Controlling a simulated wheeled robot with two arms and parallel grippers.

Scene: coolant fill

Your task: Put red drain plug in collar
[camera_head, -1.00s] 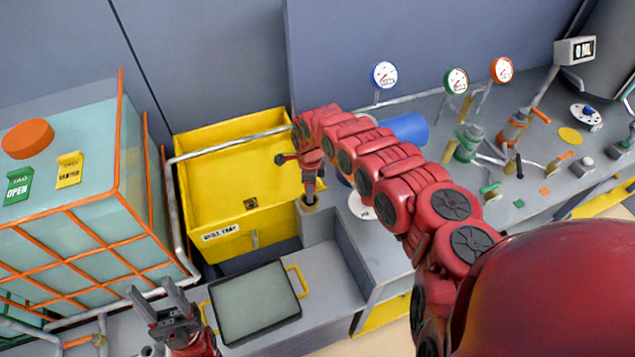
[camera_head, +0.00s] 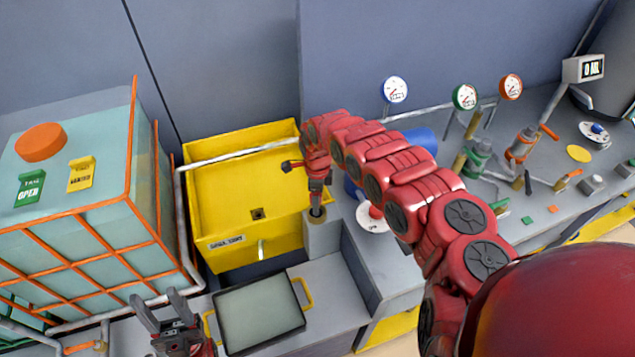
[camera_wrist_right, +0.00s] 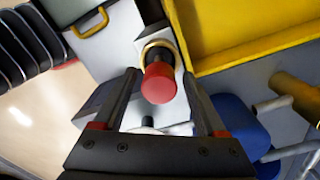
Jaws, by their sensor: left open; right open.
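The red drain plug (camera_wrist_right: 158,84) shows in the right wrist view as a red cylinder standing at the brass collar (camera_wrist_right: 158,52). Its lower end meets the ring, but how deep it sits I cannot tell. My right gripper (camera_wrist_right: 160,78) is open, with one finger on each side of the plug and gaps showing. In the head view my right gripper (camera_head: 317,196) points down just above the collar (camera_head: 317,214), and the plug is hard to make out there. My left gripper (camera_head: 160,306) is open and empty at the lower left.
A yellow bin (camera_head: 245,205) stands just behind and left of the collar. A dark-rimmed tray (camera_head: 260,312) with yellow handles lies in front. A caged tank (camera_head: 85,220) is at left. A blue cylinder (camera_head: 420,138) and a white disc lie right of the collar.

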